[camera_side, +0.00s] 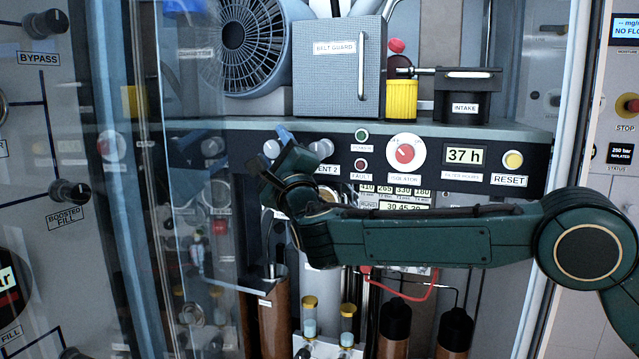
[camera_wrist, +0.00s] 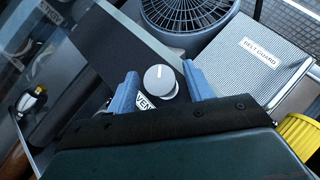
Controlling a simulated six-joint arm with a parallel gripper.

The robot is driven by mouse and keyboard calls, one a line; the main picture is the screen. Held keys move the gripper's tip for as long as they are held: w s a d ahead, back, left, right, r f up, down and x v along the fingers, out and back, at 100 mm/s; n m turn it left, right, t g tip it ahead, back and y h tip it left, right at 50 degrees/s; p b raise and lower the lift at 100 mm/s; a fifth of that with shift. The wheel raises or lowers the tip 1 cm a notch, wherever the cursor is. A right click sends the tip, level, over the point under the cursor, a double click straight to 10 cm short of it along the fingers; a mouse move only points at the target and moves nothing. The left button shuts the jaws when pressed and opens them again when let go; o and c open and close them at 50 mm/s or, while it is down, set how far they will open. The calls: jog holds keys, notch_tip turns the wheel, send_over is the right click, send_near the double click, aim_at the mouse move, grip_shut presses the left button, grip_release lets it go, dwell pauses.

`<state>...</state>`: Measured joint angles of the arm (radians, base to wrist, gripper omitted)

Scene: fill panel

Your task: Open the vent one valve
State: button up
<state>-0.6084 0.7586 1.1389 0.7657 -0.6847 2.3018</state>
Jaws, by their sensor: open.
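My gripper (camera_side: 286,143) is open in front of the panel strip under the shelf. In the wrist view its two blue fingers (camera_wrist: 160,75) are spread, with a round light grey knob (camera_wrist: 160,82) showing between them and not gripped. The label by this knob reads "VEN"; its number is hidden behind my gripper. In the side view one pale knob (camera_side: 271,149) shows just left of my fingers. Another pale knob (camera_side: 321,148) shows to the right, above a partly covered label (camera_side: 328,169) ending "ENT 2". I cannot tell which of these is between the fingers.
A fan (camera_side: 236,45) and a grey belt guard box (camera_side: 338,65) stand on the shelf above. A red-centred selector (camera_side: 404,153), an hour display (camera_side: 464,155) and a yellow reset button (camera_side: 513,159) lie to the right. A transparent door (camera_side: 140,220) stands at the left.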

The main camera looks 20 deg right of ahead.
jog(key=shift+w+r, duration=0.2)
jog(key=shift+w, duration=0.1)
jog(key=c, duration=1)
jog(key=shift+n+g+y, duration=0.4)
jog(key=shift+n+g, duration=0.1)
jog(key=shift+n, duration=0.3)
